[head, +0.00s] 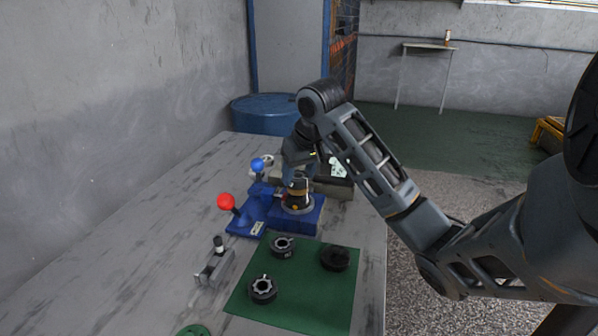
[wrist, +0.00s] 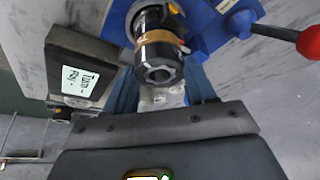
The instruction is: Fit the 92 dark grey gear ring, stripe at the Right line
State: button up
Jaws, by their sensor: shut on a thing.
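My gripper (head: 300,158) is over the blue fixture (head: 297,220) and reaches down at the motor stack (head: 297,207). It appears shut on the dark grey gear ring (wrist: 160,67), whose toothed bore faces the wrist camera. The ring is at the top end of the stack, close to a tan band (wrist: 160,39). The finger contact is mostly hidden, and I cannot tell how far the ring is seated. I cannot read a number or stripe on it.
Several rings, one a black ring (head: 335,257), lie on the green mat (head: 310,300) in front. A red-knobbed lever (head: 227,202) and a blue-knobbed lever (head: 257,164) stand left of the stack. A dark box with a display (wrist: 75,80) stands beside it.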

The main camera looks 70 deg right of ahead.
jog(key=o, duration=1.4)
jog(key=shift+o, duration=0.3)
jog(key=shift+o, duration=1.1)
jog(key=shift+r+p, duration=3.3)
jog(key=shift+r, duration=0.25)
